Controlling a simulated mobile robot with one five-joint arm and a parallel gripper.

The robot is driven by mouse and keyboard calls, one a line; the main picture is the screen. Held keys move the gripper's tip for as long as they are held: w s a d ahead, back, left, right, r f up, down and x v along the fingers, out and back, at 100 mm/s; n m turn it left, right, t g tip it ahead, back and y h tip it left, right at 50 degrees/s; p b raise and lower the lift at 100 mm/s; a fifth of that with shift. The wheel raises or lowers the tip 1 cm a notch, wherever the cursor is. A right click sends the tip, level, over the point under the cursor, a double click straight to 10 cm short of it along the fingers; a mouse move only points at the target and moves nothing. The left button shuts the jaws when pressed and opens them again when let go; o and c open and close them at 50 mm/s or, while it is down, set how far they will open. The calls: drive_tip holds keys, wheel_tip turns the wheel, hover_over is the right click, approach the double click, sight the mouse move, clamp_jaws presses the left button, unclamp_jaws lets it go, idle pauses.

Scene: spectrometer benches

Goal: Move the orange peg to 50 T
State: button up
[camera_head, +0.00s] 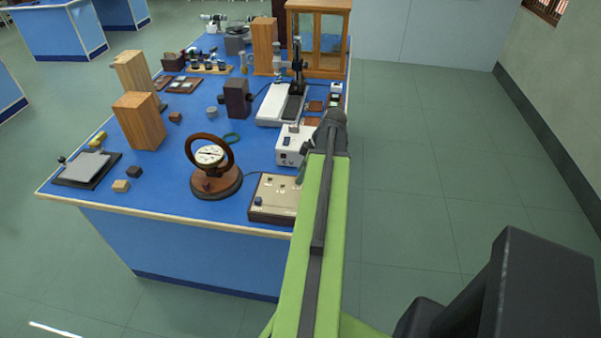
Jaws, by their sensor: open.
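My green arm reaches from the bottom of the picture to the right edge of the blue bench (170,218). My gripper (312,143) is the dark part at its far end, over the bench's right side near a white box; it is open, and its fingers are hard to make out. A round instrument with an upright brown ring and a white dial, like a tangent galvanometer (211,157), stands on a round wooden base left of my gripper, apart from it. I cannot make out an orange peg or a 50 T mark at this size.
A beige control box (274,198) stands at the bench's front right corner. The white box (291,147) is behind it. Wooden blocks (140,121) stand to the left, and a glass-fronted wooden case (318,40) is at the back. The floor (420,170) right of the bench is clear.

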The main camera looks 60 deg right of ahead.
drive_tip(key=p+v, duration=1.3)
drive_tip(key=v, duration=0.3)
